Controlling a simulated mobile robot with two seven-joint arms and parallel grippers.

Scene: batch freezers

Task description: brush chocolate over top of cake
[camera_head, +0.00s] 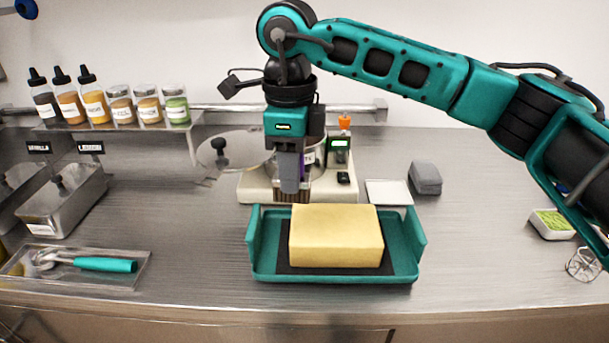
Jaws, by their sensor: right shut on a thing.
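The cake (336,236) is a plain pale-yellow block on a dark mat (270,258) in a teal tray (335,277) at the front middle of the counter. Its top and front look bare. My right gripper (290,188) points down behind the cake's left end, shut on a brush. Brown bristles (283,197) show below and beside the fingers; the handle is mostly hidden. A pot (320,160) stands behind the gripper on a cream-coloured base unit (345,188); its contents are hidden. My left gripper is out of view.
A round clear lid (232,150) is left of the pot. A white square plate (388,192) and a grey block (425,178) lie to the right. A scoop (105,264) lies in a clear tray at left. Bottles (70,100) and jars line a shelf.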

